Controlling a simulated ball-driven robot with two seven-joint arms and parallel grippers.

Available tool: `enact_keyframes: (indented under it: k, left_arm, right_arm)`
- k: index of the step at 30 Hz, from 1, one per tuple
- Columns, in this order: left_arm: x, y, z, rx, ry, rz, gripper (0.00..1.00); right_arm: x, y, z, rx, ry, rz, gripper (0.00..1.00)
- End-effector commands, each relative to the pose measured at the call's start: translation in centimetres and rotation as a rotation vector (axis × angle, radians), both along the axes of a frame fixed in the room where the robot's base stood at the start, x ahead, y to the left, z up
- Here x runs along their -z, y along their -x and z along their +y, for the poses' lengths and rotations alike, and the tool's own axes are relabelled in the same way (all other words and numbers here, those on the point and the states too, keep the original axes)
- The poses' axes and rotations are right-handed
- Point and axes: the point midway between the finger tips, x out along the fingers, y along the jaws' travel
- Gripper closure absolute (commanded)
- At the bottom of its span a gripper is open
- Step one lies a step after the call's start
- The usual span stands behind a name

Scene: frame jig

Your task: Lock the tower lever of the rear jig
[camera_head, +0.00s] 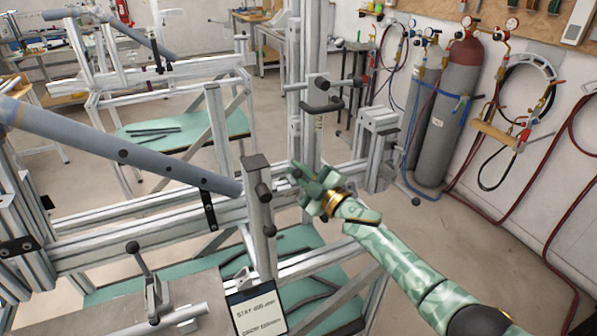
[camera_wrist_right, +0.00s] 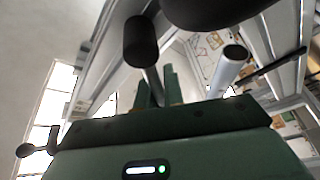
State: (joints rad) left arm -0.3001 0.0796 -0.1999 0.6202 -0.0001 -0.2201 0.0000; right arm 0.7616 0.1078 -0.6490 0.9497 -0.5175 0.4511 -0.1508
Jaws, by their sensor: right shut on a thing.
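My right gripper (camera_head: 303,176) reaches in from the lower right to the tower foot of the near jig. In the right wrist view its green fingers (camera_wrist_right: 156,92) are shut around a thin metal lever rod with a black knob (camera_wrist_right: 140,42). The knob sticks out beyond the fingertips. In the head view the gripper hides most of this lever. The aluminium tower (camera_head: 294,75) stands upright behind the gripper, with a black handle (camera_head: 322,108) higher up. A blue-grey tube (camera_head: 125,150) lies across the jig and ends at an upright post (camera_head: 258,205).
A toggle clamp (camera_head: 150,285) and a tablet-like sign (camera_head: 257,308) are in front. Another jig (camera_head: 165,85) stands behind. Gas cylinders (camera_head: 447,110) and red hoses line the right wall. Floor is open right of my arm.

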Motion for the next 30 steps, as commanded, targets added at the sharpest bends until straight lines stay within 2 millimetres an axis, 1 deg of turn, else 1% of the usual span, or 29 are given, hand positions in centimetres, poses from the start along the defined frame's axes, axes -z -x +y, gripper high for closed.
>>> enact_keyframes:
  k: [1, 2, 3, 4, 13, 17, 20, 24, 30]
  left_arm:
    - [0.0, 0.0, 0.0, 0.0, 0.0, 0.0, 0.64]
    - [0.0, 0.0, 0.0, 0.0, 0.0, 0.0, 0.64]
    - [0.0, 0.0, 0.0, 0.0, 0.0, 0.0, 0.64]
    - [0.0, 0.0, 0.0, 0.0, 0.0, 0.0, 0.64]
    - [-0.1, 0.0, 0.0, 0.0, 0.0, 0.0, 0.64]
    - [-0.6, -0.1, 0.0, 0.0, 0.0, -0.003, 0.64]
    - [-1.3, -0.3, 0.0, 0.0, 0.0, -0.006, 0.64]
    - [-2.1, -0.4, 0.0, 0.0, 0.0, -0.01, 0.64]
    - [-2.5, -0.5, 0.0, 0.0, 0.0, -0.012, 0.64]
  right_arm:
    - [0.1, 0.0, 0.0, 0.001, 0.0, 0.002, 1.0]
    - [0.1, 0.0, 0.0, 0.001, 0.0, 0.002, 0.85]
    - [0.1, 0.0, 0.0, 0.0, 0.002, 0.002, 0.74]
    - [0.1, 0.0, 0.0, 0.001, 0.001, 0.002, 0.68]
    - [0.1, 0.1, -0.1, 0.0, 0.002, 0.0, 0.68]
    - [0.2, 1.1, -1.1, 0.001, 0.003, 0.0, 0.68]
    - [0.5, 2.6, -2.5, 0.002, 0.004, 0.001, 0.68]
    - [1.3, 5.5, -5.1, 0.001, 0.005, 0.001, 0.68]
    - [2.5, 9.2, -8.5, 0.002, 0.004, 0.003, 0.68]
